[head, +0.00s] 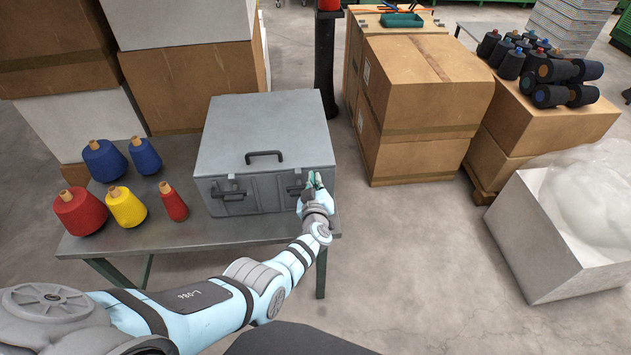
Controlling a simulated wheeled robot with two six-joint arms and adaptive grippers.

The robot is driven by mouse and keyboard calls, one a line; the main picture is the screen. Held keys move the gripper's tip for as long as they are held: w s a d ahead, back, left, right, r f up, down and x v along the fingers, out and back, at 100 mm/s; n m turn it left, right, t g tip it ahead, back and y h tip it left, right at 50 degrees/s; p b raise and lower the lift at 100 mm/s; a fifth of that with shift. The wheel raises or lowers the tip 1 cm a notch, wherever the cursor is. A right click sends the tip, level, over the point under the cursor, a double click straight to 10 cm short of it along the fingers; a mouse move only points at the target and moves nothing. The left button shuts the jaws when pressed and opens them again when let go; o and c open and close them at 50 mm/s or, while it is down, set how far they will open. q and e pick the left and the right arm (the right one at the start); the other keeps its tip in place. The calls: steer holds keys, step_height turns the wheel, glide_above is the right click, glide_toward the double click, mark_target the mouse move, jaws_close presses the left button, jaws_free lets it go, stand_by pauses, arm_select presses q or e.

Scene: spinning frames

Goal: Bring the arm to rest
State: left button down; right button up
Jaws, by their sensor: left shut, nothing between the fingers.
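My left arm reaches in from the lower left. Its gripper (313,184) is shut and empty at the front right of a grey metal case (262,135), close to the case's right latch. I cannot tell whether it touches the case. The case's lid is down, with a dark handle (264,156) on top. My right gripper is not in view.
The case stands on a grey table (180,228). Red, yellow and blue yarn cones (125,207) stand left of it. Cardboard boxes (425,85) stand behind and right. A white bin (555,245) with white fibre is at the right. Open floor lies between.

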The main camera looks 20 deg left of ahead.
arm_select(q)
steer(key=s+d+r+m+g+h, duration=0.1)
steer(key=s+d+r+m+h, duration=0.1)
steer(key=s+d+m+h, duration=0.55)
steer(key=s+d+r+m+g+h, duration=0.1)
steer(key=s+d+r+m+h, duration=0.2)
steer(key=s, duration=0.7)
steer(key=s+a+f+g+y, duration=0.2)
steer(key=s+a+g, duration=0.15)
steer(key=s, duration=0.45)
steer(key=s+a+f+g+y+b, duration=0.1)
steer(key=s+a+g+y, duration=0.2)
steer(key=s, duration=0.4)
steer(key=s+a+f+g+y, duration=0.1)
steer(key=s+a+f+g, duration=0.15)
steer(key=s+a, duration=0.4)
steer(key=s+f+g+b, duration=0.1)
steer(key=s+f+b, duration=0.25)
steer(key=f, duration=2.05)
steer(key=s+f+g+b, duration=0.1)
steer(key=s+f+b, duration=0.1)
steer(key=s+f, duration=1)
steer(key=shift+s+a+f, duration=0.3)
steer(key=shift+s+f, duration=0.05)
steer(key=shift+s, duration=0.45)
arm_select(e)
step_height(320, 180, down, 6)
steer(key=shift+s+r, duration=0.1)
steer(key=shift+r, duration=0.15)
